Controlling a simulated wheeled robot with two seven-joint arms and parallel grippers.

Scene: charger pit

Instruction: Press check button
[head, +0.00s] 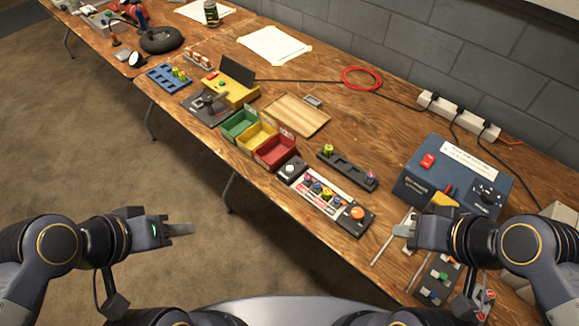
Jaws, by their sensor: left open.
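Several buttons are in view, and I cannot tell which one is the check button. A round orange button (357,213) sits at the right end of a battery tester panel (322,198) with several batteries on it. A small box with a pale round knob (291,168) stands at its left. A green button (222,84) is on a yellow device (238,93) further back. My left gripper (188,229) is open and empty over the floor, left of the table. My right gripper (402,231) is at the table's front right, right of the orange button and apart from it; its jaws are unclear.
Green (239,122), yellow (257,136) and red (275,150) bins stand mid-table. A black battery holder (347,170) lies behind the panel. A blue charger box (450,180) with a red switch stands at right. Thin rods (385,245) lie near my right gripper.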

